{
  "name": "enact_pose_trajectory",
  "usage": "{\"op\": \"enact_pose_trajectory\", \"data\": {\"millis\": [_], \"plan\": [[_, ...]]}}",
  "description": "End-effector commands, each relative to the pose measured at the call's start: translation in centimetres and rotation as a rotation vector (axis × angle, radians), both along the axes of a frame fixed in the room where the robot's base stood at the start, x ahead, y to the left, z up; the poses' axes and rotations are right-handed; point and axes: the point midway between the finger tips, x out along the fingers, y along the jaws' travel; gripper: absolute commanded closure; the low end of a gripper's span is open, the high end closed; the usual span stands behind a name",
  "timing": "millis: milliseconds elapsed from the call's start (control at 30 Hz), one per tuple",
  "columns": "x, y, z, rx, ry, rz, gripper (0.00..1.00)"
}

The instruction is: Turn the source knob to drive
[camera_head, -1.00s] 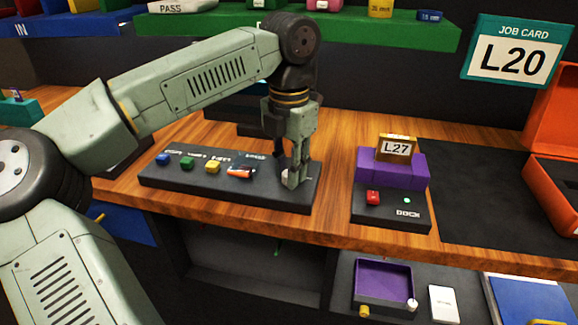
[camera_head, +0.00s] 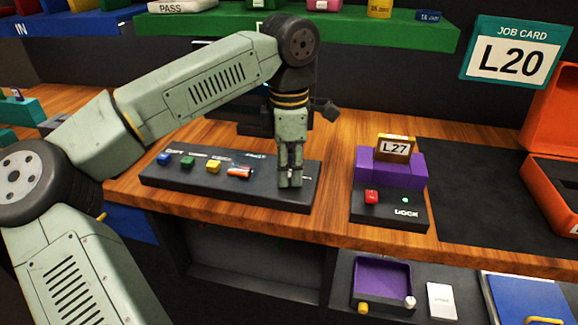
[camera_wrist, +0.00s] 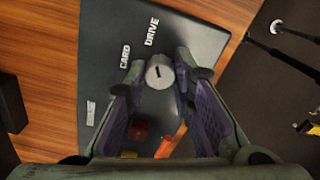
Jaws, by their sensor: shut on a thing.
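The source knob (camera_wrist: 160,73) is a pale round knob with a short dark pointer mark, seen in the wrist view on the dark control panel (camera_wrist: 190,38). The words CARD and DRIVE are printed on the panel beside it, to its upper left. My gripper (camera_wrist: 160,66) is shut on the knob, one finger at each side. In the head view my gripper (camera_head: 291,185) points down at the right end of the panel (camera_head: 215,192) and hides most of the knob there.
Blue (camera_head: 163,159), green (camera_head: 187,161) and yellow (camera_head: 213,166) buttons and an orange switch (camera_head: 240,172) line the panel left of my gripper. A dock box (camera_head: 385,210) with a purple holder (camera_head: 390,169) and L27 card stands to the right. Bare wood lies between them.

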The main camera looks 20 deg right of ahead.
Motion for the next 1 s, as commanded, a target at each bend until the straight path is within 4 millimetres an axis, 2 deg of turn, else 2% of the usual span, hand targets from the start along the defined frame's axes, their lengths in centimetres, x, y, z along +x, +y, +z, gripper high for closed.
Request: {"op": "enact_pose_trajectory", "data": {"millis": [667, 700, 1000], "plan": [[0.00, -0.01, 0.01, 0.000, -0.001, -0.067, 1.00], [-0.01, -0.02, 0.01, 0.000, -0.001, -0.067, 0.76], [0.00, -0.01, 0.01, 0.000, -0.001, -0.066, 0.57]]}}
